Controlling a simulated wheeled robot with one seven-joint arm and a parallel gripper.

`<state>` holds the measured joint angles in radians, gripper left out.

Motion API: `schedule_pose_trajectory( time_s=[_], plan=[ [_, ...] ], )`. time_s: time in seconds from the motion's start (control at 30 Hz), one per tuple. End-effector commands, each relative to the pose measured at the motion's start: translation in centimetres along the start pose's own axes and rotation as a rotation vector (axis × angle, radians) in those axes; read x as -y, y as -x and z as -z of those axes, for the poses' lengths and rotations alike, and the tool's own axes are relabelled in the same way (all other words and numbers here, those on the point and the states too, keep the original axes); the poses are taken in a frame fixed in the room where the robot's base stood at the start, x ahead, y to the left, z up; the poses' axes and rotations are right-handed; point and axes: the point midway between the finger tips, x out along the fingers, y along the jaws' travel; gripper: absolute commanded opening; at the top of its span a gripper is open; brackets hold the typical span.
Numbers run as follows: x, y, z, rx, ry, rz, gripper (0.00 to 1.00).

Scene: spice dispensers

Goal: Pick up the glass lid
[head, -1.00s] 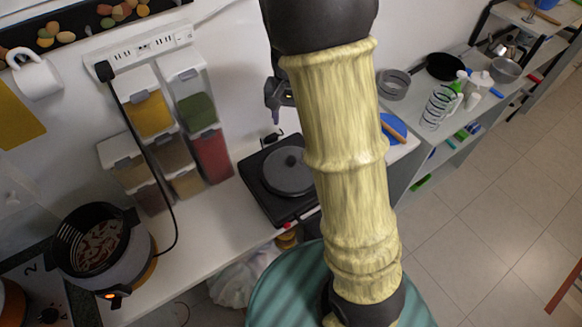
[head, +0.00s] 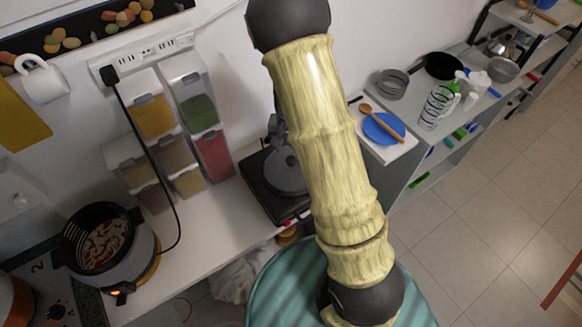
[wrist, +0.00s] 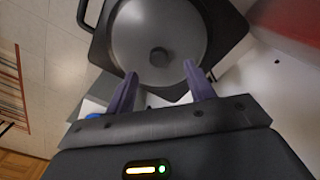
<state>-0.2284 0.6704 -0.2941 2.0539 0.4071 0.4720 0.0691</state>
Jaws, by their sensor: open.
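The glass lid (head: 283,174) looks like a grey round disc on the black hot plate (head: 262,190). My arm covers its right part in the head view. In the wrist view the lid (wrist: 140,35) fills the upper middle, with its dark round knob (wrist: 159,57) in the centre. My gripper (wrist: 159,70) is open and empty. Its two purple fingers point toward the lid, one on each side of the knob's line in the picture. I cannot tell how far the fingertips are from the knob. In the head view the gripper is mostly hidden behind my arm.
Spice dispensers (head: 180,130) stand left of the hot plate against the wall. A pot (head: 105,245) with a plugged-in cord is at the lower left. A blue plate (head: 383,128) with a wooden spoon (head: 380,116) lies to the right.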

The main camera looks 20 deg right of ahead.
Motion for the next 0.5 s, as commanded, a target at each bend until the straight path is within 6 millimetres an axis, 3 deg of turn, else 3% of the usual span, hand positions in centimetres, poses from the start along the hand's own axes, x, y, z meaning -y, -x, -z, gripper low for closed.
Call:
schedule_pose_trajectory(
  time_s=[0.17,0.5],
  plan=[
    [-0.1,-0.6,0.0,0.003,-0.001,-0.001,0.54],
    [-0.2,-4.4,0.1,0.003,-0.001,-0.001,0.54]
  ],
)
